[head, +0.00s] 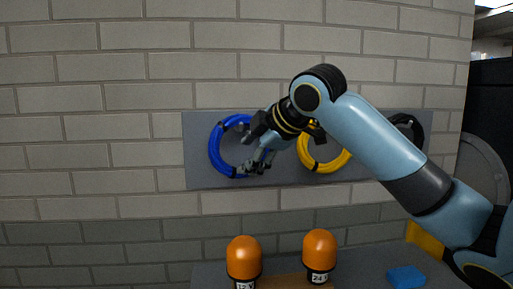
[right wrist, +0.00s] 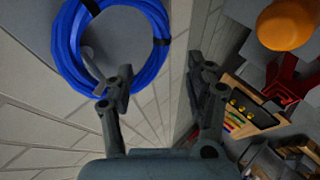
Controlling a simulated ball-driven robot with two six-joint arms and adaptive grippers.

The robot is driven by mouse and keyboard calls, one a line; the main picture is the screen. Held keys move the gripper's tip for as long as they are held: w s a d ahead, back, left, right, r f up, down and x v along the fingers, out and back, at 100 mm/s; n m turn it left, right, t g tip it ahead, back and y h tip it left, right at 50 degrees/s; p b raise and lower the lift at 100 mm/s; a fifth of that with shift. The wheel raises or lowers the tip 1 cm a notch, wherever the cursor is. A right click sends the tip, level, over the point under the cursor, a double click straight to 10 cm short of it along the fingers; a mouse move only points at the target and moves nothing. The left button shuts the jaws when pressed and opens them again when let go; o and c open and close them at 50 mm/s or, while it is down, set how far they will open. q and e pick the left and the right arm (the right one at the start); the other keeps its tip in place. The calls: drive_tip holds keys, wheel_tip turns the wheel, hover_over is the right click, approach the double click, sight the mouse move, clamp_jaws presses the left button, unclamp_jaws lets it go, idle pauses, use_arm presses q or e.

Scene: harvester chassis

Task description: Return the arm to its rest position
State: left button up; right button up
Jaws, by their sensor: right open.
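My right arm reaches in from the right in the head view, bent at the elbow, with its forearm pointing to the left. Its right gripper (head: 258,158) is open and empty, in front of the right side of a blue cable coil (head: 214,151). In the right wrist view the gripper (right wrist: 160,72) has its two fingers spread, with nothing between them. The blue coil (right wrist: 70,58) is beyond the left finger there; I cannot tell whether they touch. My left gripper is not in view.
A grey panel (head: 199,178) on the brick wall holds the blue coil and a yellow coil (head: 333,163), partly behind my arm. Two orange-domed items (head: 244,257) (head: 320,249) and a blue block (head: 406,277) stand below. The wall's left side is clear.

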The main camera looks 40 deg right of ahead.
drive_tip(key=shift+v, duration=1.55)
drive_tip(key=shift+a+f, duration=0.1)
drive_tip(key=shift+f, duration=0.05)
drive_tip(key=s+a+f+m+g, duration=0.4)
drive_tip(key=s+f, duration=0.4)
drive_tip(key=f, duration=0.6)
drive_tip(key=s+a+f+m+g, duration=0.1)
drive_tip(key=s+a+f+m, duration=0.2)
drive_tip(key=s, duration=0.4)
drive_tip(key=s+a+f+m+g, duration=0.1)
drive_tip(key=s+f+m, duration=0.2)
drive_tip(key=s+f, duration=0.25)
drive_tip(key=s+a+f+m+g, duration=0.1)
drive_tip(key=s+a+f+m, duration=0.2)
drive_tip(key=s, duration=0.5)
drive_tip(key=s+d+f+g+b, duration=0.15)
drive_tip(key=f+b, duration=0.55)
drive_tip(key=f, duration=1.4)
drive_tip(key=d+f+b, duration=0.3)
drive_tip(key=f+b, duration=0.4)
drive_tip(key=f, duration=1.4)
drive_tip(key=s+f+b, duration=0.5)
drive_tip(key=s+f, duration=0.4)
drive_tip(key=f, duration=0.3)
drive_tip(key=s+f+g+b, duration=0.1)
drive_tip(key=s+f+b, duration=0.4)
drive_tip(key=f, duration=0.8)
drive_tip(key=s, duration=0.3)
drive_tip(key=shift+s+d, duration=0.3)
drive_tip(key=shift+s, duration=0.1)
